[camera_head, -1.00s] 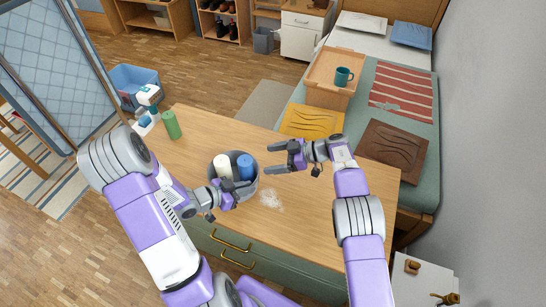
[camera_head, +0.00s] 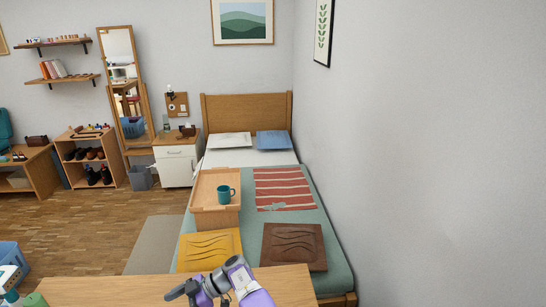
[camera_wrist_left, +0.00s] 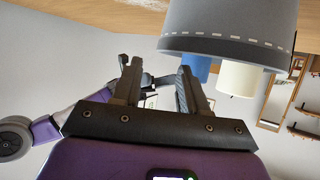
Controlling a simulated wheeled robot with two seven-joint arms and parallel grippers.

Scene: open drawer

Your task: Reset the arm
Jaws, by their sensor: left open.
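My left gripper (camera_wrist_left: 157,88) is open in the left wrist view, with nothing between its two fingers. One finger lies close to the rim of a grey round container (camera_wrist_left: 228,22); I cannot tell whether they touch. A blue cylinder (camera_wrist_left: 200,68) and a white cylinder (camera_wrist_left: 238,78) stick out of this container. The wrist picture looks upside down. In the head view only my right gripper (camera_head: 178,294) shows, at the bottom edge over the table. Its lower part is cut off, so its opening is unclear. My left arm is outside the head view.
The wooden table (camera_head: 110,290) shows along the bottom edge. A grey wall (camera_head: 430,150) is at the right.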

